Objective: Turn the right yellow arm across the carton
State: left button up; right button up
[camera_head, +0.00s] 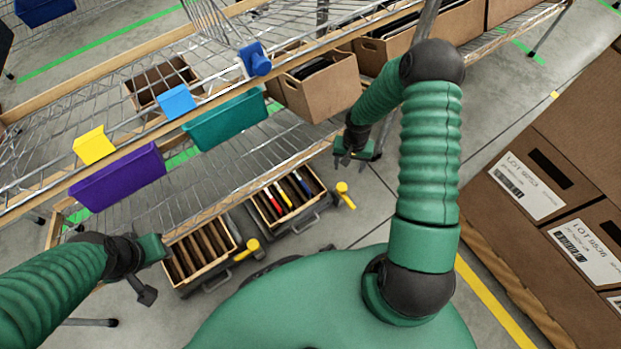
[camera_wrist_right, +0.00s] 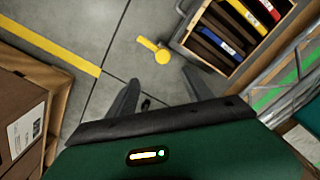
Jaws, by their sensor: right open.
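The right carton (camera_head: 268,210) sits tilted in a dark holder below the wire shelf and holds brown, red, yellow and blue files. The right yellow arm (camera_head: 345,196) sticks out from the holder's right side, clear of the carton's opening. In the right wrist view the yellow arm (camera_wrist_right: 153,46) lies just beyond my fingertips, and the carton (camera_wrist_right: 262,50) is at upper right. My right gripper (camera_head: 354,155) is open and empty, above and apart from the yellow arm. My left gripper (camera_head: 148,272) is near the left carton (camera_head: 203,252); its fingers are unclear.
A second yellow arm (camera_head: 247,250) is beside the left carton. The wire shelf (camera_head: 215,165) with purple (camera_head: 118,178) and teal (camera_head: 228,119) bins runs above the cartons. Stacked brown boxes (camera_head: 560,170) stand at right. Grey floor (camera_head: 400,215) lies open between.

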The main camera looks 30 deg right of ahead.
jog(key=f+b, duration=0.3)
jog(key=f, duration=0.3)
jog(key=f+b, duration=0.3)
jog(key=f, duration=0.3)
jog(key=f+b, duration=0.3)
jog(key=f, duration=0.3)
jog(key=shift+w+a+b, duration=0.1)
jog(key=shift+w+b, duration=0.25)
pick_arm(q)
jog(key=s+x, duration=0.2)
jog(key=x, duration=0.8)
jog(key=shift+a+f, duration=0.25)
pick_arm(e)
jog(key=shift+r, duration=0.1)
grip_shut()
